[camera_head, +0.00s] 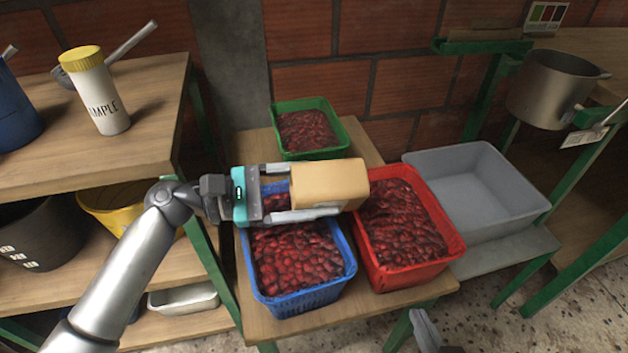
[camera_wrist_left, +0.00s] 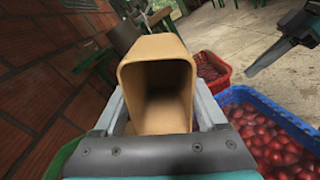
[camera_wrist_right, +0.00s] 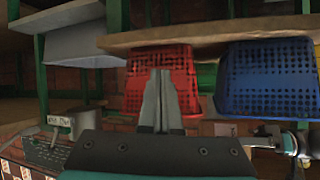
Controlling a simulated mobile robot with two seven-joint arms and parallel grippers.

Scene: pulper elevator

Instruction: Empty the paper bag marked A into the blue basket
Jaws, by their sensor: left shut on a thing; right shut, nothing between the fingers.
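My left gripper (camera_head: 305,190) is shut on a tan paper bag (camera_head: 330,184) and holds it lying sideways above the back of the blue basket (camera_head: 300,302). The bag's far end reaches over the red basket's edge. In the left wrist view, the bag (camera_wrist_left: 157,45) shows an open mouth and a shadowed inside with no cherries visible. No letter A shows on it. The blue basket holds many red cherries and also shows in the right wrist view (camera_wrist_right: 265,80). My right gripper (camera_wrist_right: 161,100) is shut and empty, low in front of the table; its fingers show at the head view's bottom edge (camera_head: 425,328).
A red basket (camera_head: 452,240) of cherries stands to the right and a green basket (camera_head: 335,108) of cherries behind. An empty grey bin (camera_head: 475,190) is further right. A shelf with a sample jar (camera_head: 100,100) is at left. A pot (camera_head: 550,90) stands at right.

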